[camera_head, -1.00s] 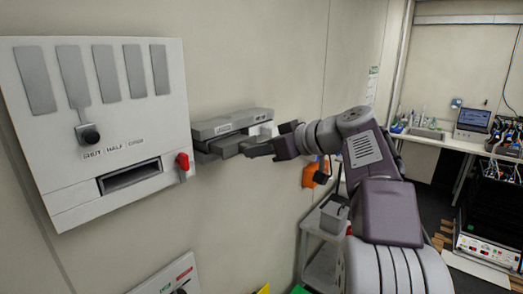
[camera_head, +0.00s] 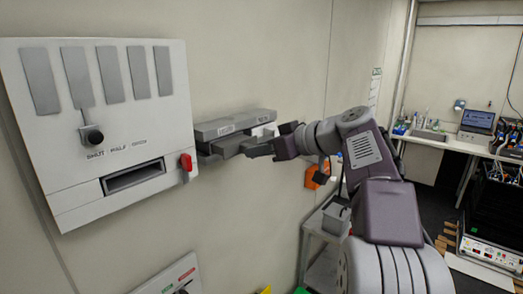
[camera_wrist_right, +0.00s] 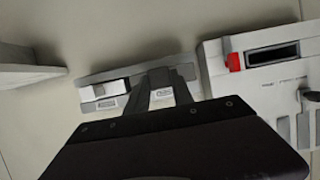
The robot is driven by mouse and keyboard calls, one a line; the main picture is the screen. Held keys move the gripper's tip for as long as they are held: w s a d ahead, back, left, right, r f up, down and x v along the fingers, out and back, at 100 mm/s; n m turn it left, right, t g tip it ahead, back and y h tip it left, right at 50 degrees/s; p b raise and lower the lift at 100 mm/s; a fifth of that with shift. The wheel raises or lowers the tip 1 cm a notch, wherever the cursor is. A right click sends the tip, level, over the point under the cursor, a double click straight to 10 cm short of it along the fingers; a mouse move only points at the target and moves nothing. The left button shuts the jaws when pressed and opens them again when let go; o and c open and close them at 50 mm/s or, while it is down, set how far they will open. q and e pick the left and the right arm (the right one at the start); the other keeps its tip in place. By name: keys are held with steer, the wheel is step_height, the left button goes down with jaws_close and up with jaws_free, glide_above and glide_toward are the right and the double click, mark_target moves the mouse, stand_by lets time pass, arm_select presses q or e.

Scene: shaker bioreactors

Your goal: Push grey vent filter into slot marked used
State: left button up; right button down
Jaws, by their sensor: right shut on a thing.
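A grey two-slot holder (camera_head: 222,128) is fixed to the wall, with a small label on the front of each half; the lettering is too small to read surely. My right gripper (camera_head: 258,150) is at the front of the holder, shut on a grey block, the vent filter (camera_head: 234,147), at the left, labelled half. How deep it sits in the slot cannot be told. In the right wrist view the fingers (camera_wrist_right: 160,88) reach the holder (camera_wrist_right: 124,76) with the grey filter between them. A white piece (camera_wrist_right: 93,92) sits in the other half. My left gripper is out of view.
A white wall panel (camera_head: 60,190) with grey strips, a black knob (camera_head: 92,136), a dark opening and a red lever (camera_head: 186,162) stands close left of the holder. An orange item (camera_head: 312,178) and a grey cart (camera_head: 318,247) are below right.

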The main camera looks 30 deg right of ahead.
mark_target(247, 145)
steer(key=shift+w+a, duration=0.3)
steer(key=shift+w, duration=0.45)
steer(key=shift+w+a, duration=0.3)
steer(key=shift+w, duration=0.4)
steer(key=shift+w+a, duration=0.3)
steer(key=shift+w, duration=0.45)
stand_by(2.2)
steer(key=c, duration=1)
jaws_free()
steer(key=b+v, duration=0.2)
steer(key=v, duration=0.7)
steer(key=shift+s, duration=0.1)
